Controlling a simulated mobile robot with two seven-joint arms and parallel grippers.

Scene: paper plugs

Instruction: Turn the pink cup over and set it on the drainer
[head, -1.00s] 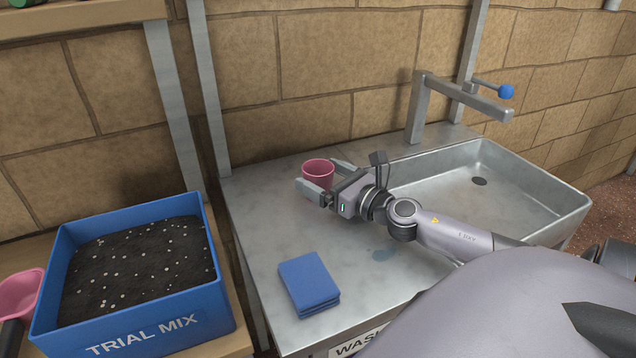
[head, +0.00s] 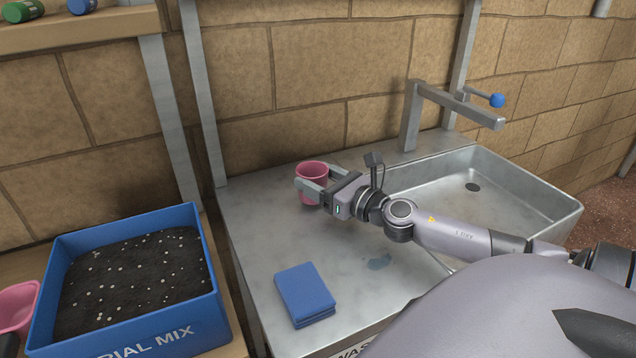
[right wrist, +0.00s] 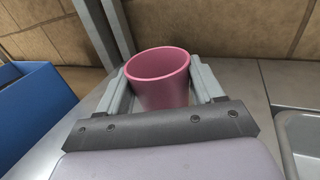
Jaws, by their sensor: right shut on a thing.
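The pink cup (head: 312,196) is upright, mouth up, above the left part of the steel drainer (head: 255,232) beside the sink. My right gripper (head: 313,184) is shut on the cup, with one finger on each side of its wall. The right wrist view also shows the cup (right wrist: 160,90) between the two grey fingers, its open rim facing up. I cannot tell whether the cup's base touches the steel. My left gripper is not in view.
A folded blue cloth (head: 305,294) lies on the drainer's front part. The sink basin (head: 500,190) and tap (head: 440,95) are on the right. A blue box of soil (head: 150,337) and a pink scoop (head: 17,305) stand left. Bare steel lies between cup and cloth.

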